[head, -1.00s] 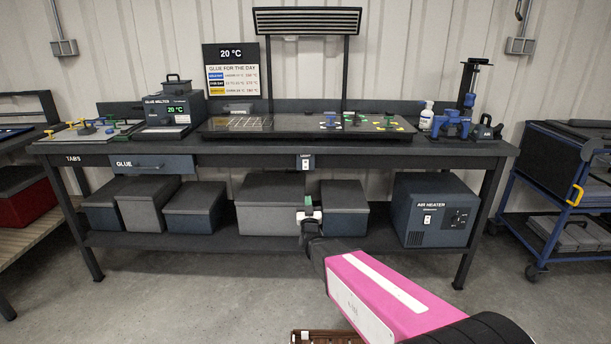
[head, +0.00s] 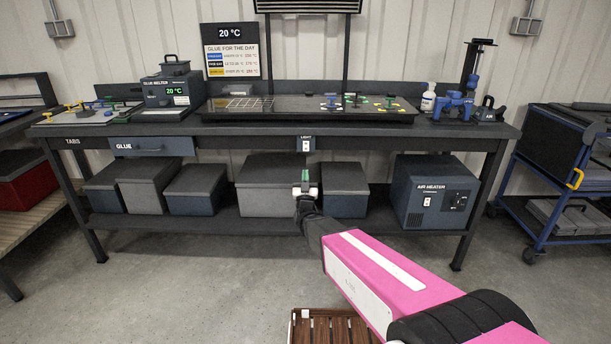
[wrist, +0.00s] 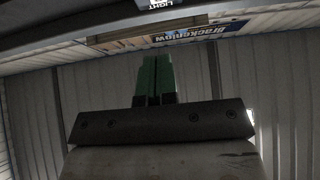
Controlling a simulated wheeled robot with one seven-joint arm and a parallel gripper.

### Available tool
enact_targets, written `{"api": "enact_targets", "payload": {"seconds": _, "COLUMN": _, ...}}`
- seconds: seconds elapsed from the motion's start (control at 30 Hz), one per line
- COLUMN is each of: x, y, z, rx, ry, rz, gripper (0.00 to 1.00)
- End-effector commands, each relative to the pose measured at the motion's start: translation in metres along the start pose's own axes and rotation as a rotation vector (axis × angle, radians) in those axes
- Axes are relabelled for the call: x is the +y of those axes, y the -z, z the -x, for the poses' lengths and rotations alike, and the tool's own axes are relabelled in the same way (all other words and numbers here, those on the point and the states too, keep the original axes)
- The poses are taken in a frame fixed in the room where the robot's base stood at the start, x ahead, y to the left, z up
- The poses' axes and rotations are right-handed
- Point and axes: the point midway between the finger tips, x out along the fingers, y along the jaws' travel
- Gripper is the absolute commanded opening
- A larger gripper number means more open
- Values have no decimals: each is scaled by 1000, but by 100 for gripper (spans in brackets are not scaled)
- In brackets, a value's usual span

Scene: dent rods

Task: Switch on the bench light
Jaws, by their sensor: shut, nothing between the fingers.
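The light switch (head: 306,145) is a small white rocker on a dark plate marked LIGHT, on the front edge of the workbench (head: 250,133). Its plate shows at the top edge of the wrist view (wrist: 160,4), cut off. The bench lamp (head: 308,6) is a slatted dark fixture above the bench, partly cut off by the top of the head view; no glow shows. My gripper (head: 305,175) has green fingers, shut and empty, below the switch in the head view and apart from it. The shut fingers also show in the wrist view (wrist: 155,78), pointing up toward the bench edge.
Grey lidded boxes (head: 265,190) and the air heater (head: 434,190), with its own white switch, stand on the lower shelf. A glue drawer (head: 152,146) is under the bench top at left. A brown slatted crate (head: 325,328) is low in front. A blue cart (head: 570,200) stands right.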

Motion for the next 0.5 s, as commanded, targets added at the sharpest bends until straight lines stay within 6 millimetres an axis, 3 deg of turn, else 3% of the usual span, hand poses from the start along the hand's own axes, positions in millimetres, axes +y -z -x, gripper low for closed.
{"api": "enact_targets", "payload": {"seconds": 0.4, "x": -1, "y": -2, "z": -80, "rx": 1, "ry": 0, "rz": 0, "gripper": 0}}
{"api": "enact_targets", "payload": {"seconds": 0.5, "x": -1, "y": -16, "z": -90, "rx": 0, "ry": 0, "rz": 0, "gripper": 0}}
